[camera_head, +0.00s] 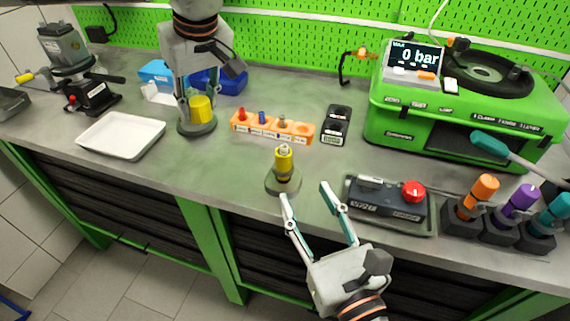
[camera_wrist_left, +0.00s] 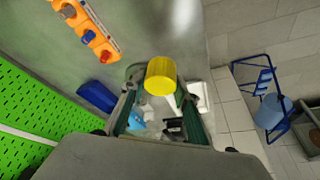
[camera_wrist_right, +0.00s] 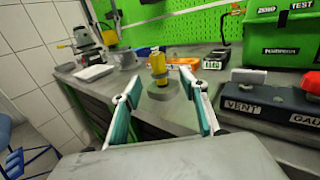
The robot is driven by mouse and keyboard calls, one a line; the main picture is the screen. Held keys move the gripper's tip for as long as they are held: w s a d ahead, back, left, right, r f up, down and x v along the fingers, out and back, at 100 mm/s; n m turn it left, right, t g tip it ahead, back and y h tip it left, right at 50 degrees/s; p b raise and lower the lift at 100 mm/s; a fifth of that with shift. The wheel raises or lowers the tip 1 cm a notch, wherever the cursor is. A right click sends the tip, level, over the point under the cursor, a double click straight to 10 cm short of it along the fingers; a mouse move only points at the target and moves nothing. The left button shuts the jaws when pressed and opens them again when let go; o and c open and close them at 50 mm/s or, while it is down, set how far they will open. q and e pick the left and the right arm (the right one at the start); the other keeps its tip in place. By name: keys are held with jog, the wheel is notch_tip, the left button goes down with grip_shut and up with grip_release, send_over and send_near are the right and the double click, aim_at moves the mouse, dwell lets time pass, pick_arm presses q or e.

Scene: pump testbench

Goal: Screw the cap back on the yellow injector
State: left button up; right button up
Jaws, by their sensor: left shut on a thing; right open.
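The yellow injector (camera_head: 284,167) stands upright in a round grey holder (camera_head: 284,185) near the table's front edge; a pale tip shows at its top. It also shows in the right wrist view (camera_wrist_right: 158,66). My left gripper (camera_head: 199,97) is shut on the yellow cap (camera_head: 201,110), which also shows between the fingers in the left wrist view (camera_wrist_left: 160,77). The cap is over another round grey holder (camera_head: 197,126), left of the injector; I cannot tell whether they touch. My right gripper (camera_head: 305,191) is open and empty in front of the injector, fingers pointing toward it.
An orange rack (camera_head: 271,129) with small parts and a black two-slot tray (camera_head: 336,125) stand behind the injector. A white tray (camera_head: 121,136) is at left. A vent box (camera_head: 388,200) with a red knob, screwdriver-like tools (camera_head: 478,196) and the green test bench (camera_head: 430,120) are at right.

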aim_at(286, 166)
jog(key=shift+s+f, duration=0.1)
jog(key=shift+f, duration=0.1)
pick_arm(q)
jog(key=shift+r+p, duration=0.4)
jog(key=shift+r, duration=0.3)
pick_arm(e)
jog(key=x, duration=0.5)
jog(key=shift+w+a, duration=0.2)
jog(key=shift+w, duration=0.15)
pick_arm(q)
jog(key=shift+s, duration=0.1)
pick_arm(e)
jog(key=shift+w+a, duration=0.15)
jog(key=shift+w, duration=0.4)
pick_arm(q)
jog(key=shift+r, duration=0.4)
pick_arm(e)
jog(key=x, duration=0.5)
jog(key=shift+w+a+f, duration=0.1)
jog(key=shift+a+f, duration=0.05)
jog(key=shift+f, duration=0.05)
